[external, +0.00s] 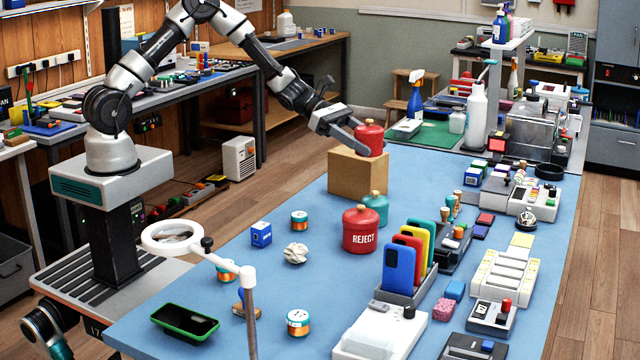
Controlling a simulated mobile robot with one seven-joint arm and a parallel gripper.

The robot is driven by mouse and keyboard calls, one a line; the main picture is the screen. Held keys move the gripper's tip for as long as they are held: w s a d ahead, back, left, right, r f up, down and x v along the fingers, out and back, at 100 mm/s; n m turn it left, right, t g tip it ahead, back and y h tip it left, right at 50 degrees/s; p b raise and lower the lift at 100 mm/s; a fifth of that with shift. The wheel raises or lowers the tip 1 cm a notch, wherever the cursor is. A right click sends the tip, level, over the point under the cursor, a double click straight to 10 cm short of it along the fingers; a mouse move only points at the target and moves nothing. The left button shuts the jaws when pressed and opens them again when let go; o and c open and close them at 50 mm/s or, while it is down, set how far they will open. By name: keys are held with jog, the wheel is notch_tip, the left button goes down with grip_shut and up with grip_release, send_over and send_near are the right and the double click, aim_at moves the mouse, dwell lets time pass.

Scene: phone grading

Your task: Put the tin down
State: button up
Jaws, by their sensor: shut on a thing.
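A small red tin (370,135) with a knobbed lid is upright in my gripper (362,143), at the top of a brown box (357,178) near the table's far left edge. The gripper reaches in from the left and is shut on the tin, a finger crossing its lower front. I cannot tell whether the tin's base touches the box top. A larger red tin marked REJECT (361,240) stands on the blue table mat (285,282), with a teal tin (375,203) just behind it.
A rack of coloured phones (399,270) stands right of the REJECT tin. Copper-coloured spools (299,221), a blue box (261,234) and crumpled paper (295,253) lie to the left. A ring magnifier (172,237) rises at the front.

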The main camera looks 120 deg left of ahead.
jog(key=s+a+r+n+y+p, duration=0.1)
jog(key=s+a+r+y+p, duration=0.1)
jog(key=s+a, duration=0.45)
jog(key=s+a+r+n+y+p, duration=0.1)
jog(key=s+a+r+n+p, duration=0.15)
jog(key=a, duration=0.75)
jog(key=shift+m+y, duration=0.25)
jog(key=shift+y, duration=0.05)
jog(key=f, duration=0.2)
jog(key=s+f, duration=0.1)
jog(key=f, duration=0.1)
jog(key=a+f, duration=0.1)
jog(key=f, duration=0.1)
jog(key=shift+s+b, duration=0.2)
jog(key=shift+b, duration=0.1)
jog(key=shift+d+f, duration=0.1)
jog(key=shift+f, duration=2.25)
jog(key=shift+f, duration=0.1)
jog(key=shift+f, duration=0.2)
jog(key=o, duration=1.1)
jog(key=shift+r, duration=0.1)
